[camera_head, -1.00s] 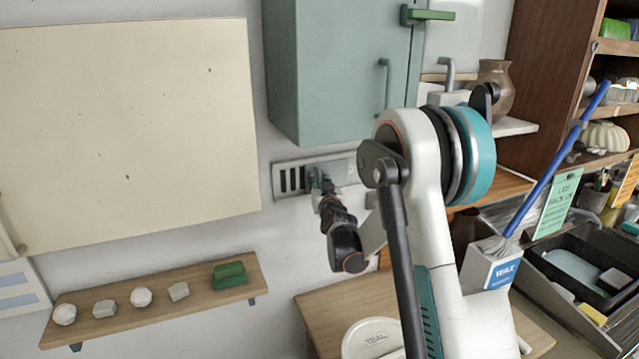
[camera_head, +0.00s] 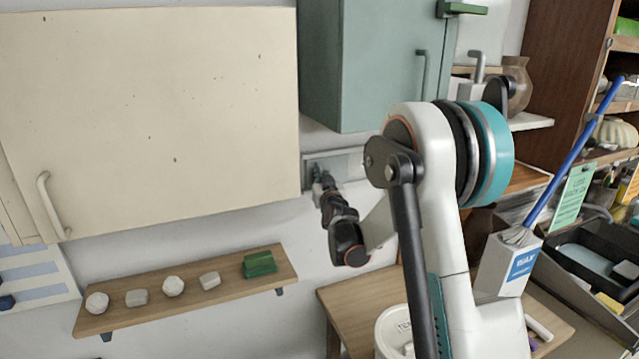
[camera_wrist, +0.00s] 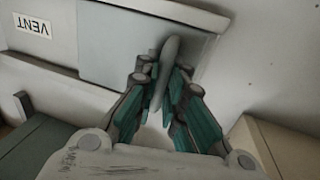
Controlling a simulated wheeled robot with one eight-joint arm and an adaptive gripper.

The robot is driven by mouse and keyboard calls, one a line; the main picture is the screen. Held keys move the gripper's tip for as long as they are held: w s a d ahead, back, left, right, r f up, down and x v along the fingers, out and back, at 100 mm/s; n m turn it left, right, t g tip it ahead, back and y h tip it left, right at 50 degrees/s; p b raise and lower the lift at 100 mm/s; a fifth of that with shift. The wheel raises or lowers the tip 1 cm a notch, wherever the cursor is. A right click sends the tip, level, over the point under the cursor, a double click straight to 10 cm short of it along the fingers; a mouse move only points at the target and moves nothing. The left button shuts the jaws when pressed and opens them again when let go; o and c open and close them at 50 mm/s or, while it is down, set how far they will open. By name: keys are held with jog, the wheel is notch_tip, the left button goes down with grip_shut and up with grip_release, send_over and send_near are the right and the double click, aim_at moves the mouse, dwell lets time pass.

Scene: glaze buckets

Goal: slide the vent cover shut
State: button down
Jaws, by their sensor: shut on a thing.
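The vent (camera_head: 345,163) is a pale metal strip on the wall below the teal cabinet. Its grey sliding cover (camera_wrist: 112,45) shows as a flat plate in the wrist view, with an upright, rounded handle (camera_wrist: 165,72) near one end. My gripper (camera_wrist: 163,80) is shut on this handle, one finger on each side. In the head view my gripper (camera_head: 321,184) is at the vent's left end. No dark slots show in either current view. The fingers and wrist hide part of the vent, so I cannot tell whether any narrow gap remains.
The cream cabinet door (camera_head: 150,120) is close left of the vent, and the teal cabinet (camera_head: 370,65) hangs above it. A wooden shelf (camera_head: 190,290) with several small blocks is below left. A "VENT" label (camera_wrist: 33,25) shows in the wrist view.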

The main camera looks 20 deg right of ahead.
jog(key=shift+a, duration=0.15)
jog(key=c, duration=2.1)
grip_release()
jog(key=shift+o, duration=0.8)
jog(key=shift+a, duration=0.25)
jog(key=shift+s+d, duration=0.1)
jog(key=v, duration=1.1)
jog(key=shift+s, duration=0.4)
